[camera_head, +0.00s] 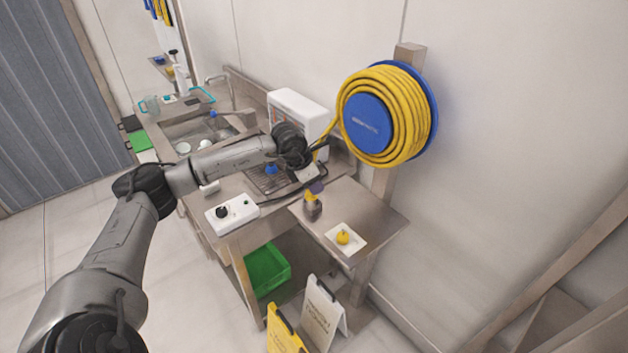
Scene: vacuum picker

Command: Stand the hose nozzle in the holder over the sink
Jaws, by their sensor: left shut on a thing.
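My left gripper (309,174) reaches in over the counter, just below and left of the hose reel, and is shut. A small purple-blue piece (317,187) shows at its fingertips; I take it for part of the hose nozzle, most of which is hidden. The yellow hose (324,134) runs from the reel down behind the gripper. The sink (196,131) is in the counter at the back left. A small blue piece (213,114) shows at the sink's back edge; I cannot tell whether it is the holder. My right gripper is not in view.
The blue reel (367,124) with coiled hose hangs on a post at right. A white box (298,113) stands behind my gripper. A green crate (266,270) is below.

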